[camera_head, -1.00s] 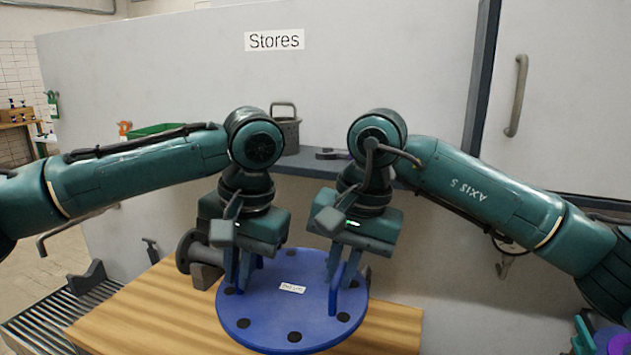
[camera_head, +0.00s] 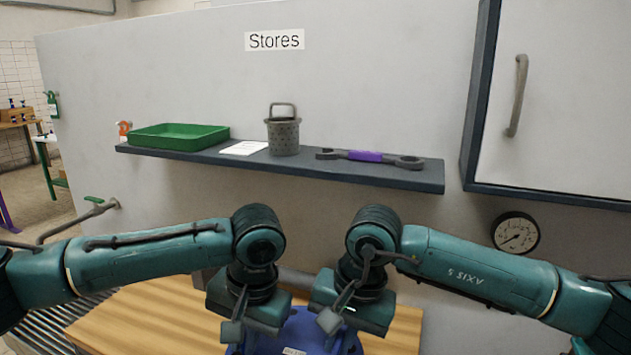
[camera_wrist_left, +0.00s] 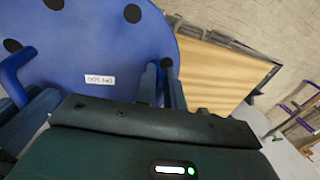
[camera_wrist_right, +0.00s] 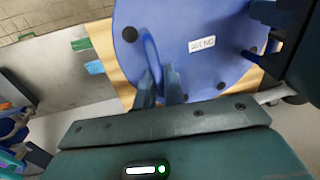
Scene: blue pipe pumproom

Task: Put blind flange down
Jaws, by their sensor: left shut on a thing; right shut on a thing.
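The blind flange (camera_head: 303,327) is a blue disc with black holes, a white label and two upright handles. In the head view only its upper part shows, low in the picture. My left gripper (camera_wrist_left: 162,84) is shut on one handle, seen close up in the left wrist view. My right gripper (camera_wrist_right: 160,92) is shut on the other handle (camera_wrist_right: 150,58). The disc lies face up above or on the wooden top (camera_head: 150,315); I cannot tell if it touches. The label (camera_wrist_right: 202,44) faces up.
A grey shelf (camera_head: 310,168) on the wall holds a green tray (camera_head: 178,136), a perforated basket (camera_head: 284,136) and a purple-handled wrench (camera_head: 366,155). A round gauge (camera_head: 515,233) hangs at right. A roller conveyor (camera_head: 30,318) lies left of the wooden top.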

